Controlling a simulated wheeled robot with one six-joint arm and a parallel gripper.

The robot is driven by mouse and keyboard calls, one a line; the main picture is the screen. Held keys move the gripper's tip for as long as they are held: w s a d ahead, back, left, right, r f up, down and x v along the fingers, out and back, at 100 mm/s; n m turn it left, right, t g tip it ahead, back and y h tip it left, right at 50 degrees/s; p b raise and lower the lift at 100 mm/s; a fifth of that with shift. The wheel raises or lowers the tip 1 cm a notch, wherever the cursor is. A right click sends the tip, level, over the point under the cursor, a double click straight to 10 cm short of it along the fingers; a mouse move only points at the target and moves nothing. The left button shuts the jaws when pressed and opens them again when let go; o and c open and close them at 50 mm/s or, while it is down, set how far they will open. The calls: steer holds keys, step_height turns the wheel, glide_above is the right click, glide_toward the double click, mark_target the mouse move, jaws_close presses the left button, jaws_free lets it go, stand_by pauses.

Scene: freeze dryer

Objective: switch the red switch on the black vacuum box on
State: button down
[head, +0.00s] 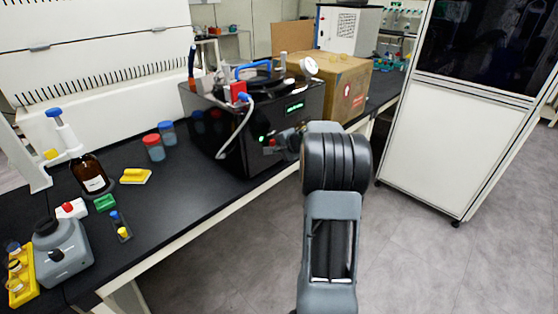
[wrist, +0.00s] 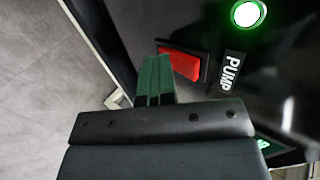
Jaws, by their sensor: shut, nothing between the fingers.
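The black vacuum box (head: 240,150) stands on the black bench in the head view, and its front panel fills the right of the wrist view. The red switch (wrist: 182,64) sits in a dark frame on that panel, beside a "PUMP" label (wrist: 231,72). A green lit round light (wrist: 248,13) is above the label. My gripper (wrist: 155,62) is shut and empty, its fingertips just left of the red switch and close to it. I cannot tell whether they touch it. In the head view my gripper (head: 272,148) is at the box's front face, partly hidden by my arm.
A cardboard box (head: 338,85) stands right of the vacuum box. A white cabinet (head: 440,150) stands on the floor at right. Bottles with red and blue lids (head: 153,150) and a brown bottle (head: 90,175) are on the bench to the left. The floor before the bench is clear.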

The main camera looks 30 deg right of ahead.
steer(key=shift+w+a+f+t+b, duration=0.15)
steer(key=shift+f+t+b, duration=0.25)
steer(key=shift+b, duration=0.65)
steer(key=shift+r+b, duration=0.4)
steer(key=shift+w+r, duration=0.1)
steer(key=shift+r, duration=0.15)
steer(key=shift+w+r+p, duration=0.1)
steer(key=shift+r+p, duration=0.45)
steer(key=shift+r, duration=0.15)
steer(key=shift+s+f+b, duration=0.2)
steer(key=shift+f+b, duration=0.1)
steer(key=shift+b, duration=0.1)
steer(key=s+d+r, duration=0.1)
steer(key=s, duration=0.5)
steer(key=s+d+r+b, duration=0.1)
steer(key=s+r, duration=0.1)
steer(key=s, duration=0.4)
steer(key=shift+s+d+r, duration=0.15)
steer(key=shift+s+d, duration=0.15)
steer(key=shift+d, duration=0.05)
